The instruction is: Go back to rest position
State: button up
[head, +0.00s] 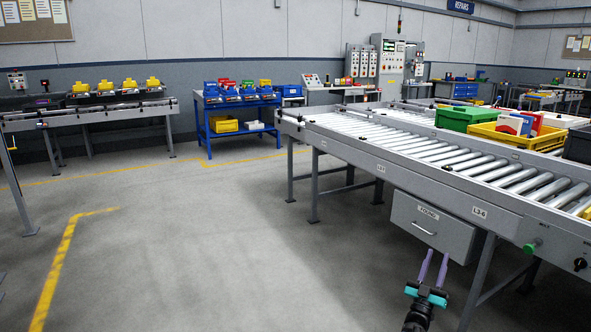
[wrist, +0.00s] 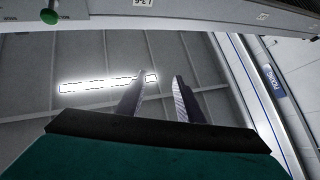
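My gripper (head: 436,256) is at the lower right of the head view, in front of the grey conveyor (head: 458,192) and below its side rail. Its two purple fingers point up toward the drawer labelled "FOUND" (head: 432,226). In the wrist view my gripper (wrist: 158,82) shows two separate fingers with an empty gap between them. It is open and holds nothing. I cannot tell how far the fingertips are from the drawer.
The conveyor rail (wrist: 200,10) crosses the top of the wrist view, with a green button (wrist: 49,16). A green crate (head: 464,118) and a yellow crate (head: 490,133) stand on the rollers. A blue cart (head: 240,118) stands at the back. The floor (head: 190,240) at left is clear.

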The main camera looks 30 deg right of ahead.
jog(key=w+a+f+n+t+y+p, duration=0.25)
jog(key=w+a+y+p, duration=0.3)
jog(key=w+a, duration=0.6)
jog(key=w+a+f+n+t+y+p, duration=0.2)
jog(key=w+a+n+t+y+p, duration=0.3)
jog(key=w+a, duration=0.65)
jog(key=w+a+f+n+g+y+p, duration=0.1)
jog(key=a+f+y+p, duration=0.15)
jog(key=a, duration=0.55)
jog(key=w+a+f+g+y+p, duration=0.1)
jog(key=a+f+g+y, duration=0.2)
jog(key=a, duration=0.5)
jog(key=w+a+f+n+y+p, duration=0.1)
jog(key=w+a+f+y+p, duration=0.2)
jog(key=a, duration=0.5)
jog(key=s+a+f+n+g+y+p, duration=0.1)
jog(key=s+a+f+g+y+p, duration=0.1)
jog(key=s+a+f+g, duration=0.45)
jog(key=s+a+f+n+g+y+p, duration=0.1)
jog(key=s+a+f+n+y+p, duration=0.2)
jog(key=s+a, duration=0.75)
jog(key=s+a+m+g, duration=0.1)
jog(key=s+g, duration=0.5)
jog(key=s, duration=0.7)
jog(key=s+a+m+g, duration=0.1)
jog(key=s+a+g, duration=0.2)
jog(key=s, duration=1)
jog(key=g, duration=0.3)
jog(key=shift+s+f+p, duration=0.2)
jog(key=shift+s+p, duration=0.15)
